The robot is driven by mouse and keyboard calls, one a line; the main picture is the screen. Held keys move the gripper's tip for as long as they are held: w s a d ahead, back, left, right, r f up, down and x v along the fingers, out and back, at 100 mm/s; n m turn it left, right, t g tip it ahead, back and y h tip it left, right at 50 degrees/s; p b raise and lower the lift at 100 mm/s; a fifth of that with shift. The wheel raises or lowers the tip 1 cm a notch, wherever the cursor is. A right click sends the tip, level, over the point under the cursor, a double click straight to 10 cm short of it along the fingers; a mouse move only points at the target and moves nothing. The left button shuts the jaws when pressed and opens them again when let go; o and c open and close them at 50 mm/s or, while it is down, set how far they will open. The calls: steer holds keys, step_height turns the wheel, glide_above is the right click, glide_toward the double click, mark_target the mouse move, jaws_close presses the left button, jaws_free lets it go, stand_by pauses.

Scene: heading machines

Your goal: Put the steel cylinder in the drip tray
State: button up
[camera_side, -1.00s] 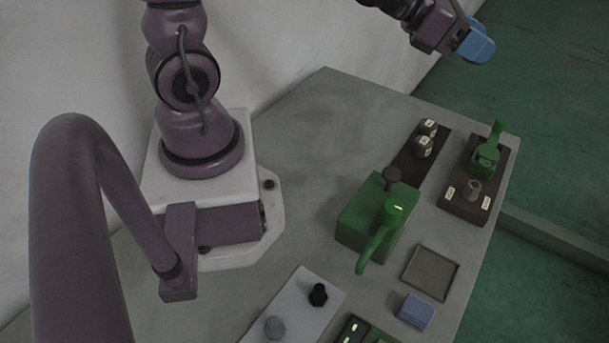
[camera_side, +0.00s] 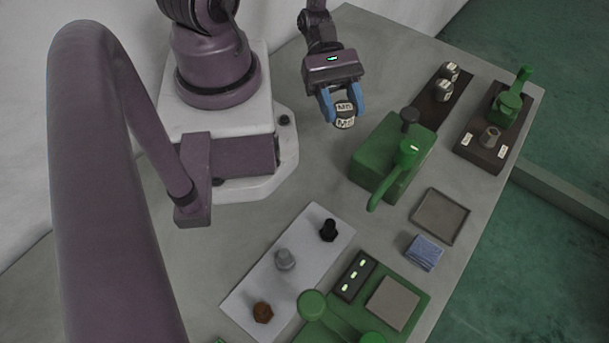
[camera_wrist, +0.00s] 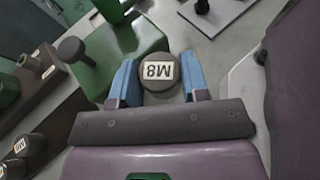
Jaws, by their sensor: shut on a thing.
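My gripper (camera_side: 344,108) is shut on a short dark steel cylinder (camera_side: 345,122) with white labels, held between its blue fingers. In the wrist view the cylinder (camera_wrist: 158,73) shows a round end with a white M8 label, between the fingertips of my gripper (camera_wrist: 158,80). It hangs left of the green machine (camera_side: 392,152) and looks clear of the table. The shallow grey square tray (camera_side: 440,217), which looks like the drip tray, lies empty to the right of that machine, well away from my gripper.
A folded blue cloth (camera_side: 424,253) lies in front of the tray. A dark rack (camera_side: 430,113) holds two labelled cylinders behind the machine. A pale mat (camera_side: 305,262) carries several bolts. The green machine's lever stands between gripper and tray.

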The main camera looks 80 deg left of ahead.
mark_target(336, 147)
steer(key=shift+s+d+f, duration=0.1)
steer(key=shift+f, duration=3.7)
steer(key=shift+f, duration=0.1)
steer(key=o, duration=1.1)
